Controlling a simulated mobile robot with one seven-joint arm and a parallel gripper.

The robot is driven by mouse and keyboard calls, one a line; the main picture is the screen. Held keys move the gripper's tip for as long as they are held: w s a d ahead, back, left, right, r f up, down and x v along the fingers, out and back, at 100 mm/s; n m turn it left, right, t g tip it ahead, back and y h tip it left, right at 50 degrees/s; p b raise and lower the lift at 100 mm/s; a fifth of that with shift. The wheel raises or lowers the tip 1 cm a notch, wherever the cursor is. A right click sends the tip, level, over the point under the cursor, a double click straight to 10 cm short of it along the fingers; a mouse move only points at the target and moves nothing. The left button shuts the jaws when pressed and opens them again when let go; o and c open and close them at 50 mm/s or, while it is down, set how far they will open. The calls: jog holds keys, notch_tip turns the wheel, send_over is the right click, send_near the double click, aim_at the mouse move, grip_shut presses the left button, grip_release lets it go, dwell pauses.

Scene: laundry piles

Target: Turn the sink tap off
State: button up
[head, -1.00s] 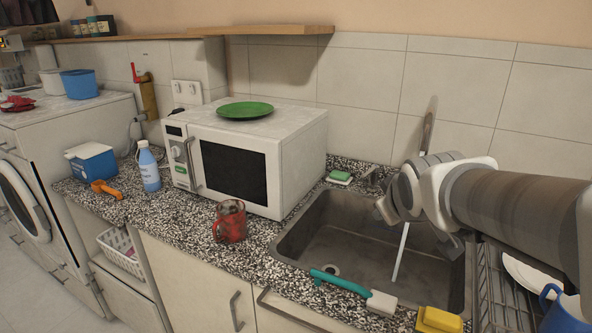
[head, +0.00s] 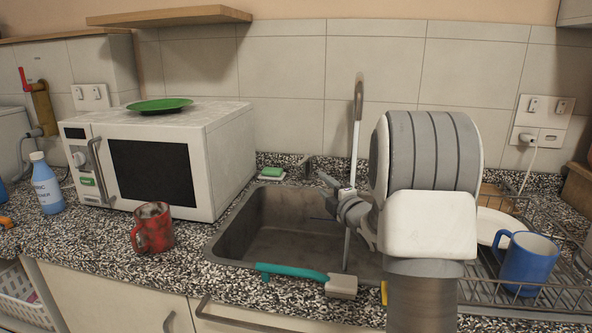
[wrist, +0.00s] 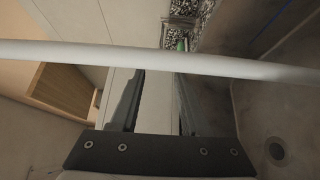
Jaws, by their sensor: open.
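In the wrist view the white band (wrist: 230,65) crosses right by my fingertips. A small metal fitting (head: 308,166), perhaps the tap's handle, stands at the sink's back edge left of the spout.
A green sponge (head: 271,173) lies behind the sink. A microwave (head: 215,160) with a green plate (head: 160,105) and a red mug (head: 152,228) are left. A teal-handled brush (head: 290,271) lies on the front rim. A dish rack (head: 540,293) holds a blue mug (head: 529,262) at right.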

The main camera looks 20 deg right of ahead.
aim_at(301, 165)
jog(key=w, duration=1.7)
jog(key=shift+b, duration=0.4)
grip_shut()
dwell(0.7)
